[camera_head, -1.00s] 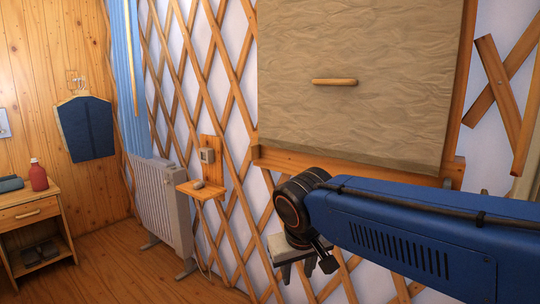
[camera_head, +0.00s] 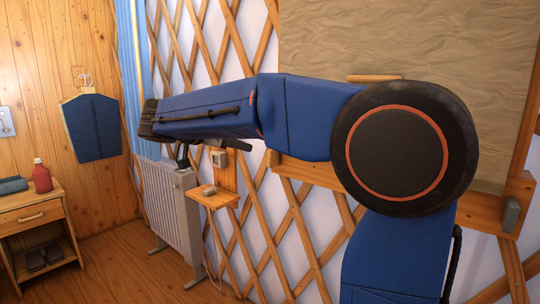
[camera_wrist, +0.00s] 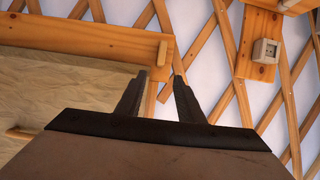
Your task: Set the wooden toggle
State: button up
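A short wooden bar (camera_head: 375,78) lies across the beige felt panel (camera_head: 440,45), partly behind my arm in the head view. It also shows at the left edge of the wrist view (camera_wrist: 20,133). A small upright wooden piece (camera_wrist: 162,50) stands at the end of the panel's wooden rail in the wrist view. I cannot tell for certain which piece is the toggle. My gripper (camera_wrist: 160,77) is open and empty, its dark fingers apart near that rail end. In the head view my gripper is mostly hidden by my arm.
A small wooden shelf (camera_head: 214,200) and a socket box (camera_head: 219,158) are on the lattice wall. A grey radiator (camera_head: 175,205) stands left of them. A small table (camera_head: 30,215) with a red bottle (camera_head: 41,177) is at far left. Floor between is clear.

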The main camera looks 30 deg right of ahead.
aim_at(268, 153)
jog(key=x, duration=1.7)
jog(key=shift+w+d+r, duration=0.1)
jog(key=shift+w+d, duration=0.05)
jog(key=shift+w, duration=0.05)
jog(key=shift+c, duration=0.6)
grip_shut()
